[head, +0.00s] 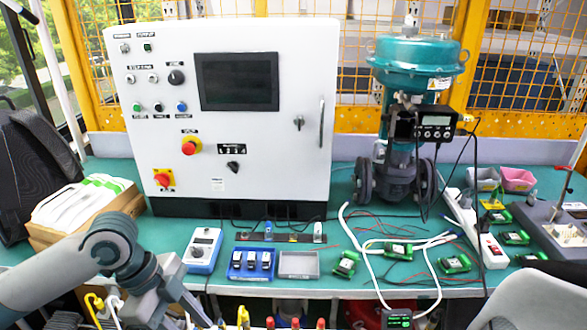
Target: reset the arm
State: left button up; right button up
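My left arm comes in from the left and bends down near the table's front left. Its gripper end (172,310) is at the bottom edge, in front of the table, partly cut off; I cannot tell whether its fingers are open. It appears apart from the objects on the table. My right gripper is not in view. The teal valve (415,65) stands upright at the back right of the table, with its black positioner (434,125) mounted on it. No gripper is near the valve.
A white control cabinet (260,140) stands at the back of the green table (345,245). A blue-white box (202,250), a blue tray (252,264) and a grey tray (298,265) lie in front. Green circuit boards (454,264) and cables spread at right. A grey rounded shape (535,300) fills the bottom right.

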pick_arm(q)
jog(key=s+d+f+n+t+h, duration=0.1)
jog(key=s+d+f+n+t, duration=0.1)
jog(key=d+f+n, duration=0.35)
jog(key=s+d+f+n+t, duration=0.2)
jog(key=f+n, duration=0.1)
jog(key=f, duration=0.5)
jog(key=s+a+f+n+y, duration=0.5)
jog(key=s+a+f+n, duration=0.5)
jog(key=s+a, duration=0.3)
jog(key=w+d+f+t, duration=0.1)
jog(key=w+d+f, duration=0.15)
jog(key=f, duration=0.75)
jog(key=w+d+f+t, duration=0.1)
jog(key=w+d+f, duration=0.15)
jog(key=f, duration=0.65)
jog(key=s+d+f+t, duration=0.1)
jog(key=s+f, duration=0.1)
jog(key=f, duration=0.6)
jog(key=s+d+f+m+h, duration=0.1)
jog(key=s+f, duration=0.1)
jog(key=f, duration=0.6)
jog(key=shift+f+t, duration=0.15)
jog(key=shift+t, duration=0.25)
